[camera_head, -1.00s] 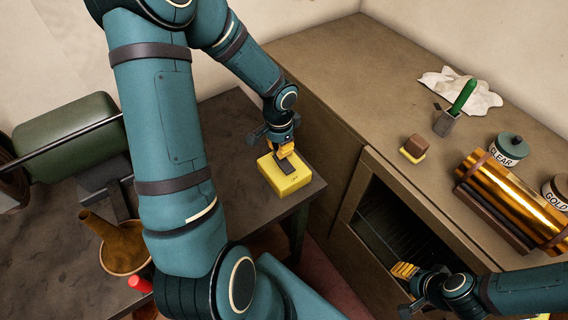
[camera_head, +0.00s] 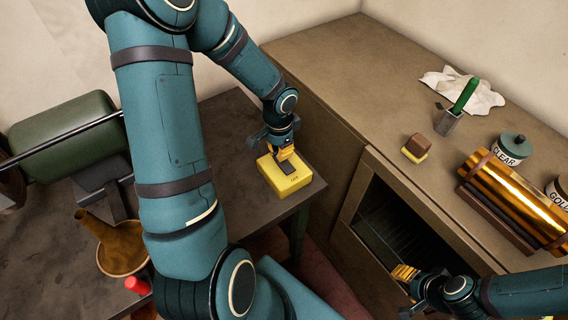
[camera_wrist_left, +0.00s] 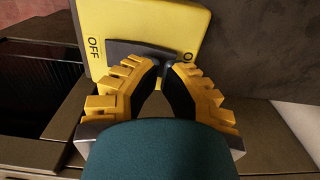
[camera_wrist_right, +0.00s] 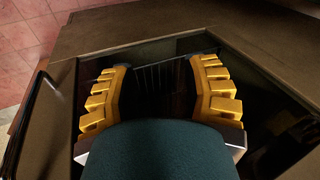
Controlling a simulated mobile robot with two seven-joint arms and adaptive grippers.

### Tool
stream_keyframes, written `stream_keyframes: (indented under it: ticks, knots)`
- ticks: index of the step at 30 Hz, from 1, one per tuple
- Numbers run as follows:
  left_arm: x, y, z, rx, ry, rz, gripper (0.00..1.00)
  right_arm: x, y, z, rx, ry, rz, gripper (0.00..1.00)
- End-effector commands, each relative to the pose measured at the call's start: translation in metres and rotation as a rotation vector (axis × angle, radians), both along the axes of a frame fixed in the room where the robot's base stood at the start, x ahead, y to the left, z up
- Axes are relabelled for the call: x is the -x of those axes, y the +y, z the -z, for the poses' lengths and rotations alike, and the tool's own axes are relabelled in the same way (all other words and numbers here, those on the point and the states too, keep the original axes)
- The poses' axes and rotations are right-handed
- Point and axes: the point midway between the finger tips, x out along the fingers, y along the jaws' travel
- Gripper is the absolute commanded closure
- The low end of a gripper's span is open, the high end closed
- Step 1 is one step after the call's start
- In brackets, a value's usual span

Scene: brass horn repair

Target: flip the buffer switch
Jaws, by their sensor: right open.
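The buffer switch is a yellow box (camera_head: 291,180) with a dark rocker (camera_head: 291,165), at the corner of the dark bench. In the left wrist view the box (camera_wrist_left: 95,20) shows "OFF" at the left end of the dark rocker (camera_wrist_left: 125,47) and a partly hidden label at the right end. My left gripper (camera_head: 284,154) is right over the rocker, its fingertips (camera_wrist_left: 163,66) close together. They hide part of the rocker; I cannot tell whether they touch it. My right gripper (camera_head: 398,271) is open and empty in front of the cabinet opening; it also shows in the right wrist view (camera_wrist_right: 160,65).
A green buffer motor (camera_head: 65,135) and a brass horn piece (camera_head: 122,252) are on the dark bench (camera_head: 225,115). The brown cabinet (camera_head: 330,70) carries a cloth (camera_head: 485,100), a sponge block (camera_head: 415,150), jars (camera_head: 512,150) and a brass tube (camera_head: 515,200).

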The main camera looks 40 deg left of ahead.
Motion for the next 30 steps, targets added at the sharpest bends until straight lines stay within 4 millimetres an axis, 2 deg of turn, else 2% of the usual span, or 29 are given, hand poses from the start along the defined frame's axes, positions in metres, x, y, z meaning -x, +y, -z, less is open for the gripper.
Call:
stream_keyframes:
  ticks: [30]
  knots:
    - [0.0,0.0,0.014,0.0,0.0,0.001,1.0,0.0,0.0,0.013,0.0,0.0,0.0,0.53]
